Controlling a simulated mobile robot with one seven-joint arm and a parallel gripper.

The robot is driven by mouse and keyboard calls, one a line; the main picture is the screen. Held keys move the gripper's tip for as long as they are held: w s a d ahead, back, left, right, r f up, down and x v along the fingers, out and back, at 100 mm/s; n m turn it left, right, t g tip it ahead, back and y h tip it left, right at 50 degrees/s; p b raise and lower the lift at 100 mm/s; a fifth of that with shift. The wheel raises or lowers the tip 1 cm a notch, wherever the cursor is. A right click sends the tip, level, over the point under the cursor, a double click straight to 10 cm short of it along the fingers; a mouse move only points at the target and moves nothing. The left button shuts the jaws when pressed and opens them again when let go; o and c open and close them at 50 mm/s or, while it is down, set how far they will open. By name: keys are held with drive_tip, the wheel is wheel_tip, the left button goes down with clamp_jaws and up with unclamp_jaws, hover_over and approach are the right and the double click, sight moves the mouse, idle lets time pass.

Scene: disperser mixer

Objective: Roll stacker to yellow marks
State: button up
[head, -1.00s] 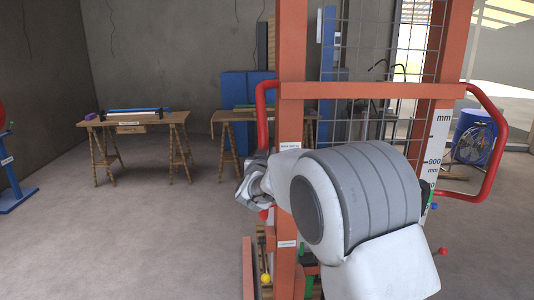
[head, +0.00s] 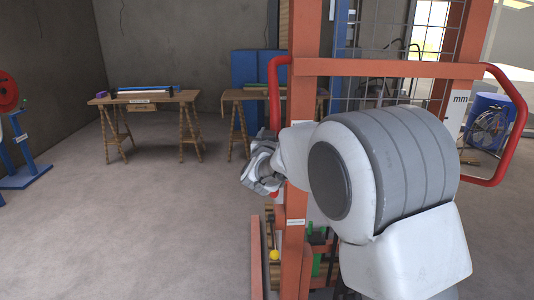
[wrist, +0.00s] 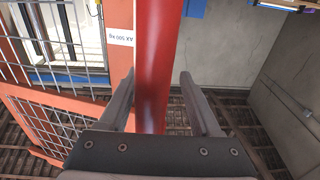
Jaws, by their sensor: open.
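The stacker (head: 302,245) is an orange upright frame with a wire mesh, close in front of me in the head view. Red handles curve out on its left (head: 275,92) and right (head: 522,118) sides. My gripper (wrist: 157,74) is open, and the red handle bar (wrist: 153,50) runs between its two fingers in the wrist view. The fingers stand apart from the bar on both sides, as far as I can see. In the head view my arm covers much of the stacker's middle, and the fingertips are hard to make out. No yellow floor marks show.
Two wooden trestle tables (head: 150,99) stand at the back left and back centre. A blue stand with a red wheel (head: 8,92) is at the far left. A blue drum fan (head: 490,125) stands at the right. The floor at the left (head: 140,230) is clear.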

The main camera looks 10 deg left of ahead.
drive_tip(key=s, duration=1.4)
drive_tip(key=shift+s+d+b, duration=0.35)
drive_tip(key=shift+s, duration=0.05)
